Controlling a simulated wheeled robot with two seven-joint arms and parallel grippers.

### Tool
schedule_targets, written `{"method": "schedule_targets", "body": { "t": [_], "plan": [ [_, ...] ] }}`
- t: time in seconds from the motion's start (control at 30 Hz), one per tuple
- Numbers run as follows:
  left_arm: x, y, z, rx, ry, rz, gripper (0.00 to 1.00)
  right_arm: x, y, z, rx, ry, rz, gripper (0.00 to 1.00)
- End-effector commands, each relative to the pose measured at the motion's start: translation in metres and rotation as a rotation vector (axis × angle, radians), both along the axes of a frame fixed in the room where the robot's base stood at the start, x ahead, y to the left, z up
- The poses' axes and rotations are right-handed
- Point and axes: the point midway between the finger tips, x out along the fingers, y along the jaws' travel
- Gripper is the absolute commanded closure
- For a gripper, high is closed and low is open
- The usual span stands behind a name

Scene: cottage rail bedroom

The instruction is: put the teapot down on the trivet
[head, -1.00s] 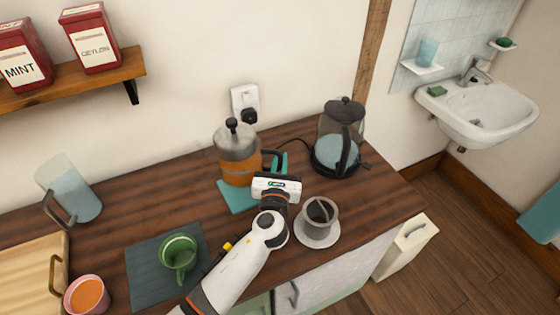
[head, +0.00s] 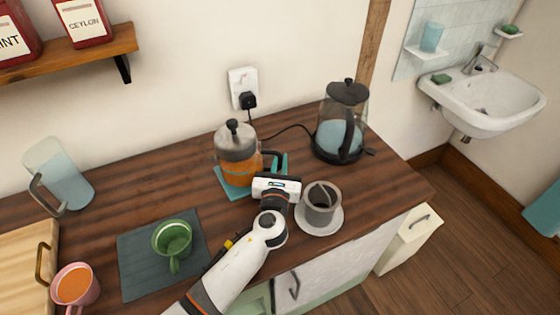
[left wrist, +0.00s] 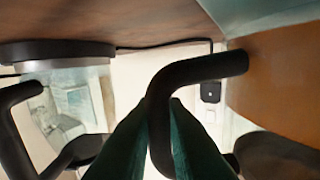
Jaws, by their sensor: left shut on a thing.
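The teapot (head: 238,158) is a glass pot of orange liquid with a steel lid, a black knob and a black handle. It stands upright over the teal trivet (head: 235,193), whose front edge shows below it. Its base looks at or very close to the trivet; I cannot tell whether they touch. My left gripper (head: 275,168) is shut on the teapot's handle, right of the pot. In the left wrist view the black handle (left wrist: 190,72) passes between the dark green fingers (left wrist: 160,140), beside the orange body (left wrist: 275,85). My right gripper is not in view.
A kettle (head: 342,135) stands behind right on its base. A grey cup (head: 320,203) on a saucer (head: 320,228) is close right of my left gripper. A green mug (head: 172,238) sits on a dark mat (head: 135,275). A glass jug (head: 60,175) is at left; bare counter lies between.

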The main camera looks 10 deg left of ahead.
Motion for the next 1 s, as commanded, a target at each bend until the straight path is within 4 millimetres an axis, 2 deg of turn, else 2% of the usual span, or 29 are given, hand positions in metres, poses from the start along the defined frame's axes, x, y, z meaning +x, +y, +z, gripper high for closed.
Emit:
{"method": "schedule_targets", "body": {
  "t": [0.3,1.0],
  "plan": [
    [0.0007,-0.0001,0.0032,0.004,-0.007,0.0,1.0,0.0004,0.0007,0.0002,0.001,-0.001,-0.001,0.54],
    [-0.0002,-0.0002,-0.0032,0.005,-0.006,0.0,1.0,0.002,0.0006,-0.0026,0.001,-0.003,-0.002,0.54]
  ]
}}
